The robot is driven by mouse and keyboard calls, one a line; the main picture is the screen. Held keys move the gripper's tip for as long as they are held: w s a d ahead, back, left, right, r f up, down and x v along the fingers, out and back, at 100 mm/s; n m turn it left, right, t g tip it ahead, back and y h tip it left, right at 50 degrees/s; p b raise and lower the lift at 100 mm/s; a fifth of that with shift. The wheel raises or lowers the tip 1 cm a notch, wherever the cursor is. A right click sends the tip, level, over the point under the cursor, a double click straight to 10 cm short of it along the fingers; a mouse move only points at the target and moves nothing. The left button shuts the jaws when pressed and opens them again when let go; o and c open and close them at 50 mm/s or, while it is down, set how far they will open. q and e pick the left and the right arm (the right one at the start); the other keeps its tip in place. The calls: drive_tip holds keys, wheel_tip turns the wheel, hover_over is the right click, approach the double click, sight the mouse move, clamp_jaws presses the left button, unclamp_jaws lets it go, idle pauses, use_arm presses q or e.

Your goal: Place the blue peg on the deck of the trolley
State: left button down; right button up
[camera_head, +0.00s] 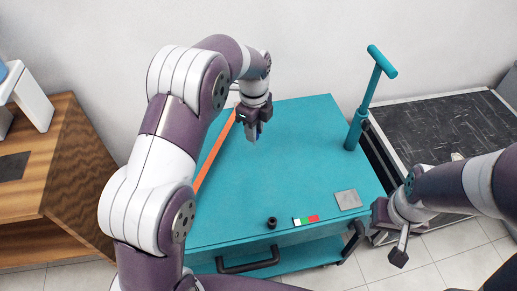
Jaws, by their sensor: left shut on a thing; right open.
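My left gripper (252,133) points down above the back part of a teal, flat-topped unit, which looks like the trolley (290,165). It is shut on a small dark-blue thing (260,128), likely the blue peg, mostly hidden by the fingers. I cannot tell whether the peg touches the teal top. My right gripper (390,238) is open and empty, off the front right corner of the teal unit.
On the teal top are a short black knob (272,223), a striped tag (306,220), a grey square plate (348,199) and an orange strip (215,157). A teal T-shaped post (368,95) rises at the right. The middle of the top is clear.

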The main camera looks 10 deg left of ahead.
use_arm(q)
drive_tip(key=s+a+f, duration=0.2)
drive_tip(key=s, duration=0.1)
drive_tip(key=s+a+f+b, duration=0.1)
drive_tip(key=s+f, duration=0.1)
drive_tip(key=s, duration=0.2)
drive_tip(key=s+a+f+b, duration=0.1)
drive_tip(key=s+a+f, duration=0.1)
drive_tip(key=s+f, duration=0.1)
drive_tip(key=shift+s+a, duration=0.3)
drive_tip(key=shift+s, duration=0.15)
wheel_tip(320, 180, down, 3)
drive_tip(key=shift+f, duration=0.1)
drive_tip(key=shift+w+f, duration=0.1)
drive_tip(key=shift+f, duration=0.05)
drive_tip(key=c, duration=0.9)
unclamp_jaws()
drive_tip(key=shift+f, duration=0.15)
